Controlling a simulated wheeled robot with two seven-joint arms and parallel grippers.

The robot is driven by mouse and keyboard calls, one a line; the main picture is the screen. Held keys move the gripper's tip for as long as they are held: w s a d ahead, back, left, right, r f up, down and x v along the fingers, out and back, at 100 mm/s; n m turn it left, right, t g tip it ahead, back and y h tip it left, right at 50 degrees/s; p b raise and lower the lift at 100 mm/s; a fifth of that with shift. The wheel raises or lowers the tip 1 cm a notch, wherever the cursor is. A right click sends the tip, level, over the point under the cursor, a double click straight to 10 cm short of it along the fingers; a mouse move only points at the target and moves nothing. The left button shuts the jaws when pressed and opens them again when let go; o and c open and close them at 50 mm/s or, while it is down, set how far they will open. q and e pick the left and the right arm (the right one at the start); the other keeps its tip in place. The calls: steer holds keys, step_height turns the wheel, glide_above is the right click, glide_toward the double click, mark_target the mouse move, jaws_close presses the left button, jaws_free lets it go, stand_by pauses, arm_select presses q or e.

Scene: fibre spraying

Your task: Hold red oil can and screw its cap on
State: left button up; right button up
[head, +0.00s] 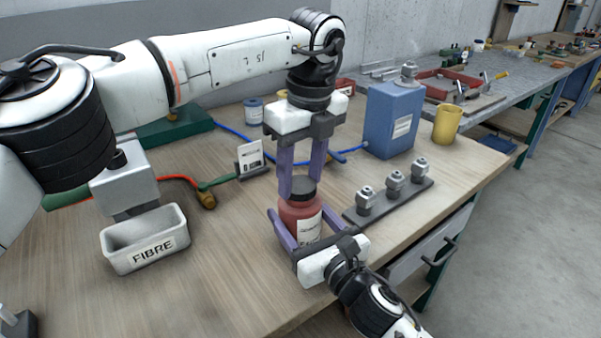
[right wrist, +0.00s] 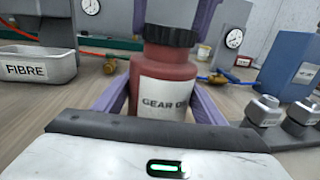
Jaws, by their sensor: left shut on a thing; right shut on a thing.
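The red oil can (head: 298,219) stands upright on the wooden table in the head view, with a white label. In the right wrist view the red can (right wrist: 162,75) fills the middle and its label reads "GEAR O...". The black cap (head: 302,186) sits on the can's top; it also shows in the right wrist view (right wrist: 170,35). My left gripper (head: 301,188) comes down from above and is shut on the cap. My right gripper (head: 296,228) is low at the near side, its purple fingers on either side of the can's body, shut on it.
A white FIBRE bin (head: 146,240) stands at the left. A dark strip with several metal fittings (head: 394,186) lies right of the can. A blue canister (head: 392,120) and yellow cup (head: 447,125) stand at the back right. A blue hose (head: 232,132) runs behind. The front table is clear.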

arm_select(q)
steer(key=shift+f, duration=0.5)
